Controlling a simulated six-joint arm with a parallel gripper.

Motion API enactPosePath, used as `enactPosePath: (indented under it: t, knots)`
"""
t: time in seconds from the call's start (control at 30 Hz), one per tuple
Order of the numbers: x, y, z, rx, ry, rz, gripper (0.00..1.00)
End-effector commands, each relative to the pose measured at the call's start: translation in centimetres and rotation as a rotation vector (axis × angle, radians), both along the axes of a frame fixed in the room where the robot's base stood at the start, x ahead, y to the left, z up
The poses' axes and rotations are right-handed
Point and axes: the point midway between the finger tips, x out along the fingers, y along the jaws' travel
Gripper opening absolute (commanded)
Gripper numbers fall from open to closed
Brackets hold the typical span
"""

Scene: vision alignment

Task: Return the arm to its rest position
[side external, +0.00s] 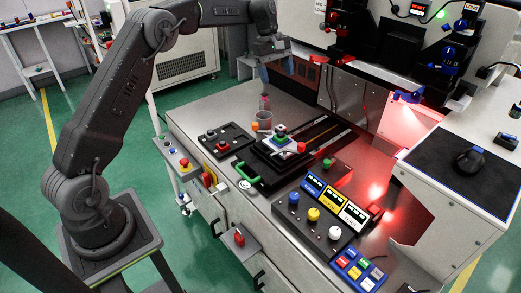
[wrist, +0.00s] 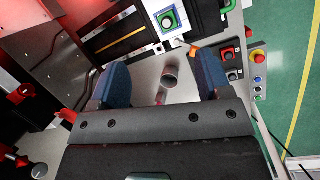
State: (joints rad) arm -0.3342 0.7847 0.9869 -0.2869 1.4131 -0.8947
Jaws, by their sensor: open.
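My gripper (side external: 275,76) hangs above the back left part of the metal worktable in the side view, with my arm bent over from the left. In the wrist view its two blue fingers (wrist: 162,82) are wide apart with nothing held between them. Below it on the table stands a small grey cup (side external: 263,120), which also shows between the fingers in the wrist view (wrist: 170,77). A small reddish object (side external: 265,102) is close to the cup; I cannot tell what it is.
A black fixture with a green handle (side external: 247,176) and a white block with a green ring (side external: 281,138) lies right of the cup. A black button panel (side external: 225,139) is in front. Machine housings (side external: 365,100) stand behind. Green floor (side external: 150,180) is open at left.

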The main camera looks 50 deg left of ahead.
Motion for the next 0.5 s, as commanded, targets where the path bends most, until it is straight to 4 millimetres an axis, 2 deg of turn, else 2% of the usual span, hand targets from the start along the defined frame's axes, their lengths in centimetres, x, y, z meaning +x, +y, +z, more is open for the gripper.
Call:
enactPosePath:
  t: [0.03, 0.2, 0.33, 0.5]
  knots:
    - [-1.3, -1.3, 2.2, 0.026, -0.035, -0.056, 0.71]
    - [-5.9, -4.9, 6.9, 0.116, -0.137, -0.245, 0.71]
    - [-10.4, -7.4, 9.4, 0.186, -0.211, -0.392, 0.71]
    - [-16.9, -10.2, 11.1, 0.281, -0.303, -0.589, 0.71]
